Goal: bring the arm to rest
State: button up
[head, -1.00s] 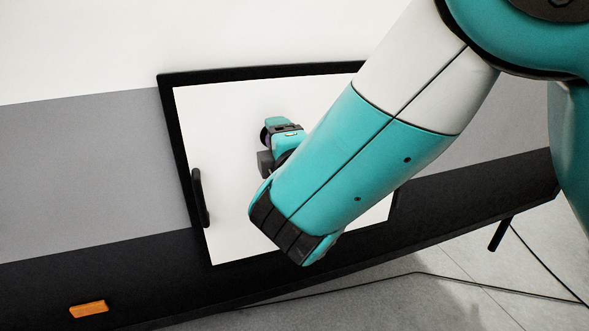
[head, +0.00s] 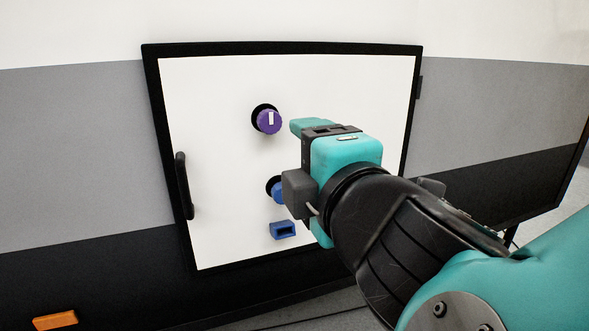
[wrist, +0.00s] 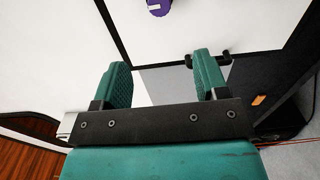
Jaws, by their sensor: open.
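My gripper (wrist: 160,82) is open in the wrist view, its two teal fingers apart with nothing between them. In the head view my gripper (head: 300,155) is in front of the white panel (head: 215,160), right of its middle. The fingers are partly hidden there by the gripper body. My arm reaches in from the lower right. No object is held.
The panel has a black frame and a black handle (head: 183,186) at left. It bears a purple knob (head: 269,121), a blue knob (head: 279,192) partly hidden by my gripper, and a blue socket-like part (head: 282,230). An orange marker (head: 55,320) sits lower left.

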jog(key=d+f+m+g+h, duration=0.5)
jog(key=d+f+m+g, duration=0.45)
jog(key=f, duration=0.25)
jog(key=s+d+m+g+y, duration=0.1)
jog(key=s+m+g+y, duration=0.3)
jog(key=s+g, duration=0.4)
jog(key=s+m, duration=0.1)
jog(key=s, duration=0.2)
jog(key=shift+s+r+p, duration=0.15)
jog(key=shift+s+p, duration=0.2)
jog(key=shift+p, duration=0.05)
